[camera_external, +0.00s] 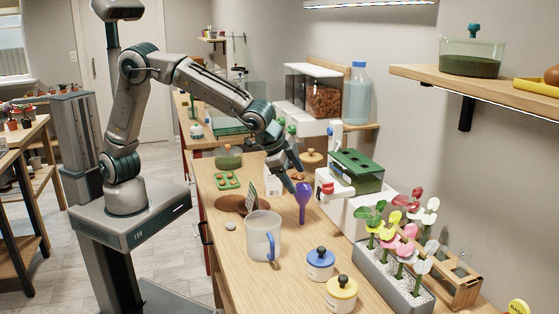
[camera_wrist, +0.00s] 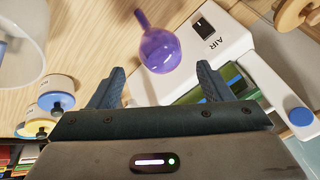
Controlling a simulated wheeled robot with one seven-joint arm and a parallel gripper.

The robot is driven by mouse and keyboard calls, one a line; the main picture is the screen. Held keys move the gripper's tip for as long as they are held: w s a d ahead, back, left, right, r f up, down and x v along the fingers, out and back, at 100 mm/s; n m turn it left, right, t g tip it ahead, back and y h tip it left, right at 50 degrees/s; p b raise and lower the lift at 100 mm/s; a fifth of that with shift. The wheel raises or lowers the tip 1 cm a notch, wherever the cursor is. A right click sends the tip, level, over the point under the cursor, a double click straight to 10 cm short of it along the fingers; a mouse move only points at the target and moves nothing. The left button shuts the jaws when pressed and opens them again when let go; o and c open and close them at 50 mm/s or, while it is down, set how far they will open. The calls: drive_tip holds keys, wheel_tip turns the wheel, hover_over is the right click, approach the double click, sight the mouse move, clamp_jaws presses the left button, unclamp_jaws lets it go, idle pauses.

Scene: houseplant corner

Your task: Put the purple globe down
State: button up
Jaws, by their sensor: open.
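The purple globe (camera_external: 304,190) is a glossy bulb with a thin stem, seen on the wooden counter in the external view. Its stem points toward the front of the counter. In the wrist view the globe (camera_wrist: 161,51) shows against the wood, just beyond my fingertips, with its stem toward the top edge. My gripper (camera_external: 291,169) is open and empty, right behind the globe in the external view. In the wrist view the two fingers of my gripper (camera_wrist: 160,76) stand wide apart, with the bulb ahead of the gap between them and not gripped.
A clear pitcher (camera_external: 262,237) stands at the front left of the globe. A blue-lidded jar (camera_external: 320,265) and a yellow-lidded jar (camera_external: 341,294) stand nearer the camera. A white unit marked AIR (camera_wrist: 218,32) is close beside the globe. A flower planter (camera_external: 393,278) stands at right.

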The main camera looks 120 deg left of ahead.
drive_tip(key=s+d+h, duration=0.1)
drive_tip(key=s+d, duration=0.3)
drive_tip(key=s, duration=0.7)
drive_tip(key=s+d+r+h, duration=0.1)
drive_tip(key=s+d, duration=0.4)
drive_tip(key=s, duration=0.6)
drive_tip(key=s+d+m+g+h, duration=0.1)
drive_tip(key=s+d, duration=0.3)
drive_tip(key=s, duration=0.7)
drive_tip(key=shift+s+d+r+h, duration=0.15)
drive_tip(key=shift+s+r+h, duration=0.15)
drive_tip(key=shift+h, duration=0.3)
